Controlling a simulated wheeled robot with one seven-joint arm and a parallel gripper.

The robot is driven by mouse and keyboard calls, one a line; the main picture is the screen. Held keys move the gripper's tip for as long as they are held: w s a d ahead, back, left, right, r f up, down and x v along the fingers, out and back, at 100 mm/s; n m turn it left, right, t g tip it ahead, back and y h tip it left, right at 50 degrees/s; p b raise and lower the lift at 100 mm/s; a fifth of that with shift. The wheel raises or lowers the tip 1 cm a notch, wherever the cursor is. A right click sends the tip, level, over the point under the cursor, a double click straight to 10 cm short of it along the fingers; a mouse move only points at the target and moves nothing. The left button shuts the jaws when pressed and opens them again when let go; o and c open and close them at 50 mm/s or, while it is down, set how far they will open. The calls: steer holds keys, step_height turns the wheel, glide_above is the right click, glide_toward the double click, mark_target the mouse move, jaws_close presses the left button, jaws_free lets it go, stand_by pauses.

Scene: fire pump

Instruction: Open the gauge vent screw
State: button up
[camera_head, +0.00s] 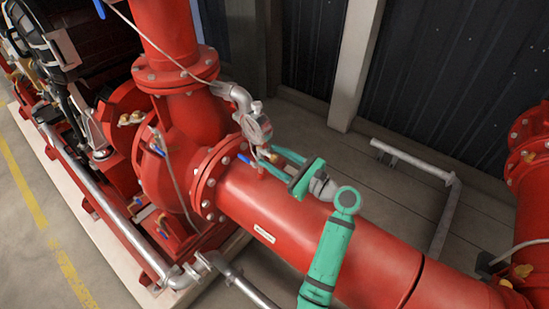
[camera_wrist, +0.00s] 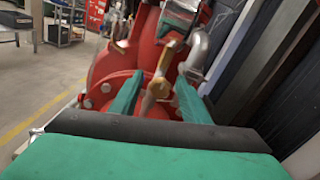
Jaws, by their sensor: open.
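The gauge (camera_head: 257,128) stands on a small fitting above the red pipe, next to the pump flange. Below it is a small brass-coloured fitting (camera_head: 273,157); I cannot make out the vent screw itself in the head view. My green gripper (camera_head: 268,154) reaches in from the right with its fingers at this fitting. In the wrist view, my gripper (camera_wrist: 159,78) is open, one finger on each side of a brass piece (camera_wrist: 162,72) that looks like the vent screw's handle. I cannot tell whether the fingers touch it.
A blue lever (camera_head: 244,158) is just left of the fitting. The large red pipe (camera_head: 300,221) runs below my arm. A curved grey pipe (camera_head: 236,95) rises behind the gauge.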

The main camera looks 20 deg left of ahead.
steer(key=c, duration=1.1)
steer(key=shift+o, duration=0.2)
